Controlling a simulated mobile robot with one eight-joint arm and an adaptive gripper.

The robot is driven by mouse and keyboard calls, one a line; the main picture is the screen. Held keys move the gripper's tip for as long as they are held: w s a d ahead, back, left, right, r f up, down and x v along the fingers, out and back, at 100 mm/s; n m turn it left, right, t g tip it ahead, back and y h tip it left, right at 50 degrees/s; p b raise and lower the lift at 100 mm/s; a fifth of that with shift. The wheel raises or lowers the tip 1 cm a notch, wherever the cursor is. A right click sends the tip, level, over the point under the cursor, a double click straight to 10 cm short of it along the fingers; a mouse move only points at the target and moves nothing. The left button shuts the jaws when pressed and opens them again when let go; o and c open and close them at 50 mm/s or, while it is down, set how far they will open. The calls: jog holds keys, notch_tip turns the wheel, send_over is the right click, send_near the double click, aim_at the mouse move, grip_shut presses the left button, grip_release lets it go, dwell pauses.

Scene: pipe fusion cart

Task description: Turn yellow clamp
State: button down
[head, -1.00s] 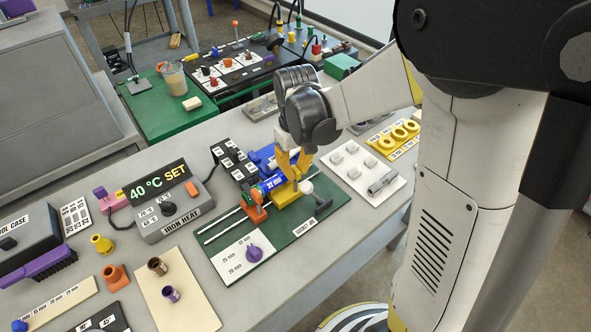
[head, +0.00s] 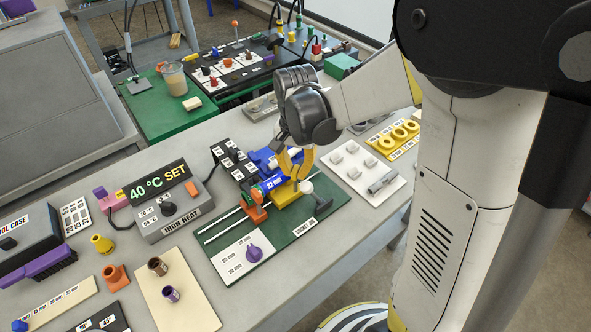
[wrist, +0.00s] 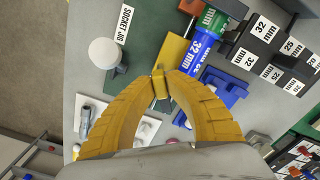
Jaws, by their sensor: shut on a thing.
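The yellow clamp (head: 285,196) stands on the green socket jig board (head: 305,228), around or against a blue 32 mm pipe piece (head: 272,184). In the wrist view the clamp's yellow block (wrist: 172,52) lies just beyond my fingertips, beside the blue piece (wrist: 205,58). My gripper (head: 298,174) comes down from above, its yellow fingers over the clamp. In the wrist view my fingers (wrist: 160,88) meet on a small yellow part of the clamp, probably its handle. The fingers hide much of that part.
A white round knob (wrist: 103,52) is close by on the jig. A white panel with grey fittings (head: 362,168) lies to the right. A black block of size labels (head: 233,160) stands behind left. The iron heater (head: 172,208) is farther left.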

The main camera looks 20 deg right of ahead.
aim_at(296, 169)
jog(key=m, duration=0.6)
jog(key=shift+m, duration=0.3)
dwell(0.5)
jog(key=c, duration=1.4)
grip_release()
jog(key=shift+r, duration=0.1)
notch_tip(296, 169, up, 12)
jog(key=shift+f, duration=0.1)
